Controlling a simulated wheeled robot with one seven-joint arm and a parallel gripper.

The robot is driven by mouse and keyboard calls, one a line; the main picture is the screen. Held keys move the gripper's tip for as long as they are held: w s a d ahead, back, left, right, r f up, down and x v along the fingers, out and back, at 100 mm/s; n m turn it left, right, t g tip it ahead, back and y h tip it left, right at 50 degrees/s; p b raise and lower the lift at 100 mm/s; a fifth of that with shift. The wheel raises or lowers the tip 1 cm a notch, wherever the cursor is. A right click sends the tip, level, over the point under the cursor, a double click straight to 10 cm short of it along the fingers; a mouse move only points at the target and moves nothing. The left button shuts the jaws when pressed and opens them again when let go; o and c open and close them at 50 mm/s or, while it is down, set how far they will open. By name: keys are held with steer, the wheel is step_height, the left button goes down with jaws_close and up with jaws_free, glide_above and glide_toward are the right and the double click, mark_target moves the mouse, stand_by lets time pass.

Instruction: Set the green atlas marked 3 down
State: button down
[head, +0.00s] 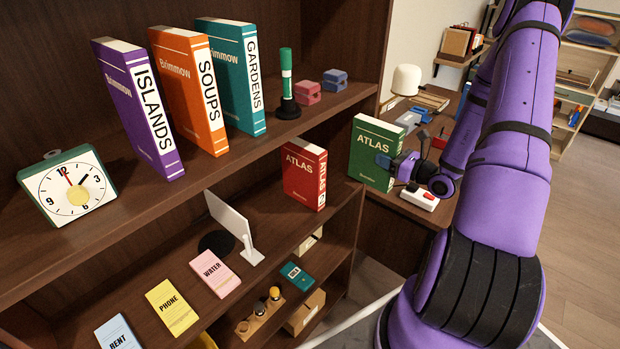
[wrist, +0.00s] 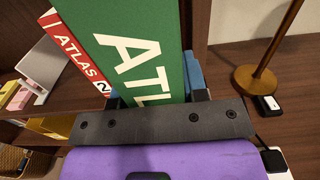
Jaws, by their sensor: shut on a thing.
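The green atlas (head: 376,148) is upright in my gripper (head: 390,162), to the right of the shelf end in the head view. In the wrist view the green atlas (wrist: 135,45) fills the space between my gripper's fingers (wrist: 155,97), with part of its title showing. My gripper is shut on it. Its number is not visible. I cannot tell whether its lower edge touches anything. A red atlas (head: 304,174) stands upright on the middle shelf, to the left; the wrist view shows the red atlas (wrist: 72,52) marked 2, close beside the green one.
The upper shelf holds a clock (head: 68,188) and purple (head: 140,108), orange (head: 190,90) and teal (head: 232,75) books. A white screen-like stand (head: 232,222) is on the middle shelf. A desk (head: 405,205) carries a red-and-white item (head: 419,197). The wrist view shows a brass lamp base (wrist: 254,80).

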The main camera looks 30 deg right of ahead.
steer(key=w+a+f, duration=0.5)
steer(key=w+a, duration=0.6)
steer(key=shift+w+a, duration=0.25)
steer(key=shift+a, duration=0.1)
steer(key=c, duration=0.6)
jaws_free()
steer(key=shift+f, duration=0.1)
steer(key=shift+c, duration=0.2)
steer(key=v, duration=1.2)
